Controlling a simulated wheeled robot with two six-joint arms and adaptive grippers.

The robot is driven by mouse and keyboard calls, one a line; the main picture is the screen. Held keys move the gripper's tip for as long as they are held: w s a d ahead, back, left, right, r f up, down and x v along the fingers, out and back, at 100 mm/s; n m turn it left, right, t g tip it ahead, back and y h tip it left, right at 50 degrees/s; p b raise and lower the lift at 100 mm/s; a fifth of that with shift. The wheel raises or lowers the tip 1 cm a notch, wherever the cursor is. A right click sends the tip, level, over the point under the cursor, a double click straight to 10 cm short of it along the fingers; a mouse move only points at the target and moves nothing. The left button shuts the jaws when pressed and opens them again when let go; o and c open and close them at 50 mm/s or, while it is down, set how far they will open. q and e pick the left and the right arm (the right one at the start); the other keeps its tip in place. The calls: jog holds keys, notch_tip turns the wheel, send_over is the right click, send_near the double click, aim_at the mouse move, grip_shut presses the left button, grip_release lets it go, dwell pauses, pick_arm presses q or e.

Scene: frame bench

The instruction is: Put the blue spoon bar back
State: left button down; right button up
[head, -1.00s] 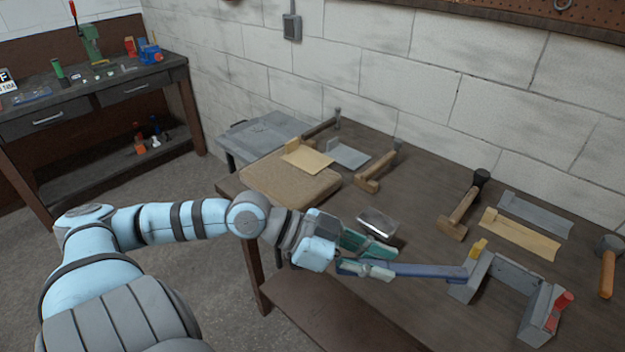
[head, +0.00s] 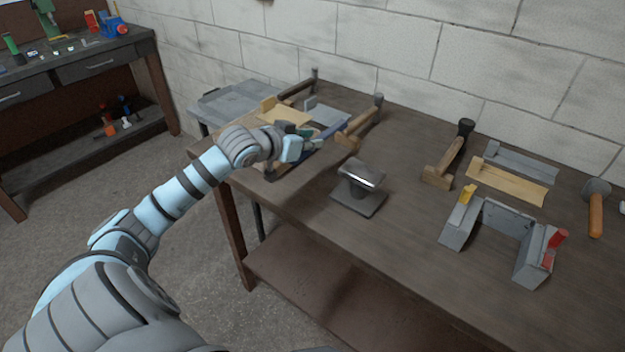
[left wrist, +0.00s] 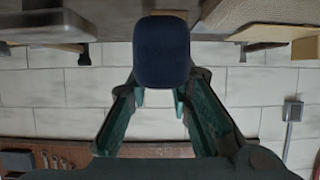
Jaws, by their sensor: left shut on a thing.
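My left gripper (head: 302,143) is over the back left part of the bench, shut on the blue spoon bar (head: 334,128). The bar sticks out from the fingers up and to the right, towards a hammer. In the left wrist view the bar's blunt dark blue end (left wrist: 162,52) shows between the green fingers (left wrist: 162,108). Near the bar are a tan angled holder (head: 285,116) and a grey angled holder (head: 326,115). I cannot tell whether the bar touches either. The grey fixture (head: 498,222) with yellow and red levers stands empty at the right. My right gripper is out of view.
A small metal stake (head: 360,185) stands mid-bench. Several hammers lie along the back, one (head: 358,125) just right of the bar. A tan holder (head: 500,180) lies behind the fixture. The front right bench top is clear. A grey tray (head: 235,105) stands beyond the bench's left end.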

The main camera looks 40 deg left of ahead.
aim_at(310, 184)
pick_arm(q)
notch_tip(310, 184, down, 11)
jog(key=shift+r+b, duration=0.2)
jog(key=shift+b, duration=0.7)
jog(key=shift+w, duration=0.1)
jog(key=c, duration=1.5)
grip_release()
jog(key=shift+o, duration=0.3)
